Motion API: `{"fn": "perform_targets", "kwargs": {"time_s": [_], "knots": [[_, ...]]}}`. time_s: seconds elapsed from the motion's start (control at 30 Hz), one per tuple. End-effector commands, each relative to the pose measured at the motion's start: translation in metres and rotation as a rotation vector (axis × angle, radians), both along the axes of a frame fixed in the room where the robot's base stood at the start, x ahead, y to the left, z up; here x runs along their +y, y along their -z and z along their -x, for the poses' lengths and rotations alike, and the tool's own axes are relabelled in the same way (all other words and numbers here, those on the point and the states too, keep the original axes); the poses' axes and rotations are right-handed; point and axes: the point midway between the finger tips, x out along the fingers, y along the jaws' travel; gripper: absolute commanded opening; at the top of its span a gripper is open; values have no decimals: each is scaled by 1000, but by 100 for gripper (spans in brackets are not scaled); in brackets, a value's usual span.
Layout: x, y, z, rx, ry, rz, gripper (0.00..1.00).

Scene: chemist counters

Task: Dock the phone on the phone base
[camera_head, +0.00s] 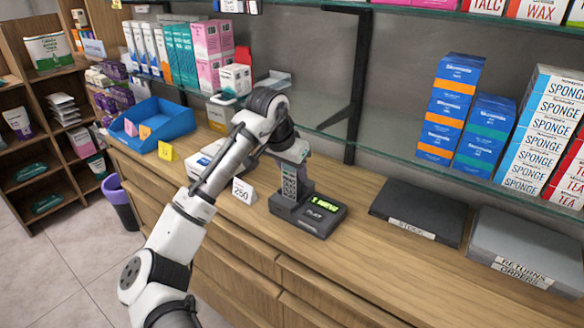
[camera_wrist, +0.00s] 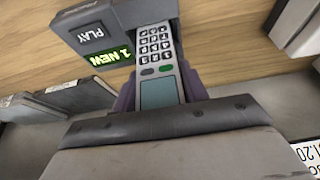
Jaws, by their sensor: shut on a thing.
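The phone (camera_head: 290,184) is a grey handset with a keypad, standing upright in my gripper (camera_head: 292,156). In the wrist view the phone (camera_wrist: 156,48) shows its keypad and a pale screen between the two fingers of my gripper (camera_wrist: 160,92). The dark phone base (camera_head: 318,218) sits on the wooden counter, with a lit green display and a PLAY button. The phone's keypad end meets the cradle side of the base (camera_wrist: 84,16). I cannot tell how deep it sits there. The phone's upper end is hidden by my gripper.
A white price card (camera_head: 244,191) stands just left of the base. A blue tray (camera_head: 152,124) lies farther left. A black STOCK box (camera_head: 416,211) and a grey RETURNS box (camera_head: 526,248) lie to the right. A glass shelf (camera_head: 400,148) with boxes overhangs the counter's back.

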Motion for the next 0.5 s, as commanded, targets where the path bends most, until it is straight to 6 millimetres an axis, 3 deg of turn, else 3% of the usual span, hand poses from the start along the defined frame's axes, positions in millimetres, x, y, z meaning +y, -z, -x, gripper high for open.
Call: {"fn": "perform_targets", "kwargs": {"time_s": [0.5], "knots": [[0, 3, 0, 1, 0, 1, 18]]}}
